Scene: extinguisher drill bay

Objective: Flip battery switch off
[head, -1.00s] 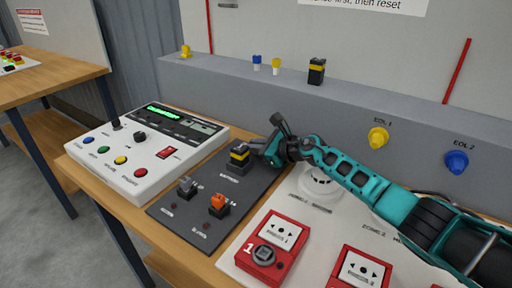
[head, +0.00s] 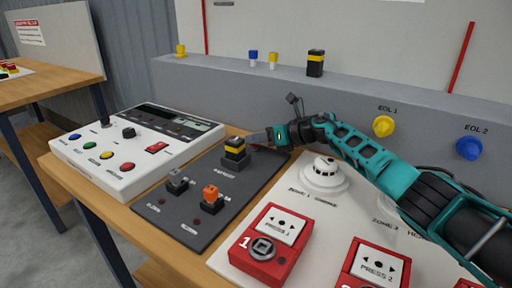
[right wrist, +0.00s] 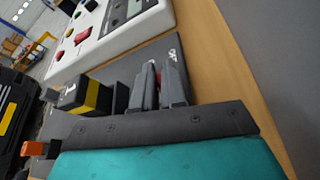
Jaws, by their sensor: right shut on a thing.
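The dark switch plate (head: 160,214) lies on the bench. A black block with a yellow band (head: 236,147) stands at its back, above a label too small to read surely. My right gripper (head: 256,138) is low behind this block, its fingers lying across the plate's back. The banded block (right wrist: 88,96) stands beside the fingers. Most of what is gripped is hidden. My left gripper is out of view.
A grey switch (head: 178,182) and an orange switch (head: 210,193) stand at the plate's front. A white control panel (head: 120,180) with a dark display (head: 170,123) lies to the left. A smoke detector (head: 324,172) and red call points (head: 270,245) are to the right.

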